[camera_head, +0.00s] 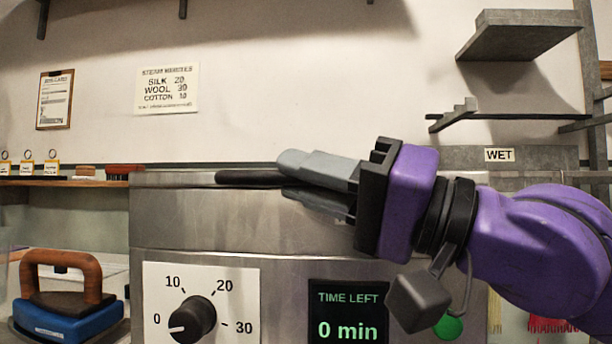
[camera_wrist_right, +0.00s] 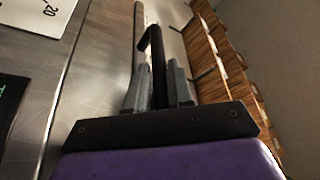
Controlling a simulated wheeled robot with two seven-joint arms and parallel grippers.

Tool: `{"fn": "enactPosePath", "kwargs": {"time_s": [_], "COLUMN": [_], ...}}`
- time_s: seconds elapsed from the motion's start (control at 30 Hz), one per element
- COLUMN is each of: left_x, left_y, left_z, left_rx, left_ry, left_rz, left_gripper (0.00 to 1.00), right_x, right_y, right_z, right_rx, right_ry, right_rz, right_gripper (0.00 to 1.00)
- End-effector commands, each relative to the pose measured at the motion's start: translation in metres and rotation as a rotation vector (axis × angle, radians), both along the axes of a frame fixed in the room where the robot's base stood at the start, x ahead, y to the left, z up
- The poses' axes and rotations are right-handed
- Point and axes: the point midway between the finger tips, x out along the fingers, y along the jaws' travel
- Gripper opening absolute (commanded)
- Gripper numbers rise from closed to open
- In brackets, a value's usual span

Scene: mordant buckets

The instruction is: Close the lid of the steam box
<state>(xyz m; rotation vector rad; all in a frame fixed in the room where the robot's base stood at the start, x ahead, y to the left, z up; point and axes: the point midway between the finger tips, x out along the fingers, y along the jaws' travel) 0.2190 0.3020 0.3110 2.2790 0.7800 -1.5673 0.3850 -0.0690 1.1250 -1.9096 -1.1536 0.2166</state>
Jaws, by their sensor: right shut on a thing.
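The steam box (camera_head: 215,226) is a brushed-metal box with a dial and a timer display on its front. Its lid (camera_head: 165,179) shows as a low metal rim along the top, seen edge-on, and looks down or nearly down; I cannot tell whether a gap remains. A black bar handle (camera_head: 240,177) runs along the lid's front edge. My right gripper (camera_head: 292,172) reaches in from the right with its grey fingers shut on this handle. In the right wrist view the black handle (camera_wrist_right: 156,48) passes between the fingers (camera_wrist_right: 158,90). My left gripper is not in view.
The dial (camera_head: 192,318) points near 0, and the display (camera_head: 348,318) reads 0 min. A blue iron with a wooden handle (camera_head: 66,290) stands at the lower left. A shelf (camera_head: 60,181) with small items is behind it. Grey wall shelves (camera_head: 520,35) are at the upper right.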

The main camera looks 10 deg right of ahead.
Motion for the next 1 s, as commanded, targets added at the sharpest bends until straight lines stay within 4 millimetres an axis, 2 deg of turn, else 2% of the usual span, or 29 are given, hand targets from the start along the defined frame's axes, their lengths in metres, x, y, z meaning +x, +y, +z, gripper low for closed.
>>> {"fn": "enactPosePath", "kwargs": {"time_s": [0.03, 0.07, 0.1, 0.13, 0.17, 0.5, 0.8, 1.0], "left_x": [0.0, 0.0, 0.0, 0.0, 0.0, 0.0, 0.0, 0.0], "left_y": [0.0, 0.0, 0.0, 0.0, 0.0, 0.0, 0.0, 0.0], "left_z": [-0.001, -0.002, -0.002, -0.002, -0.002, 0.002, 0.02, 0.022], "left_rx": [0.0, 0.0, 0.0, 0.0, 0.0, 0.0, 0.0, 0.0], "left_ry": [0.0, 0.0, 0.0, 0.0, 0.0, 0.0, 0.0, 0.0], "left_rz": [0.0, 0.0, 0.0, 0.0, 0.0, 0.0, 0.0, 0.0], "left_gripper": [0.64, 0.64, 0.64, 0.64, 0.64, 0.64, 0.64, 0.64], "right_x": [0.002, 0.002, 0.002, 0.003, 0.003, -0.002, -0.037, -0.054], "right_y": [0.003, 0.004, 0.004, 0.004, 0.004, -0.002, -0.055, -0.078], "right_z": [-0.008, -0.009, -0.009, -0.009, -0.009, -0.006, -0.022, -0.033], "right_rx": [-0.01, -0.01, -0.011, -0.011, -0.011, -0.005, -0.004, -0.006], "right_ry": [0.018, 0.018, 0.019, 0.02, 0.02, 0.012, 0.015, 0.016], "right_rz": [0.003, 0.003, 0.003, 0.003, 0.003, 0.003, 0.0, 0.001], "right_gripper": [0.0, 0.0, 0.28, 0.38, 0.42, 0.42, 0.42, 0.42]}}
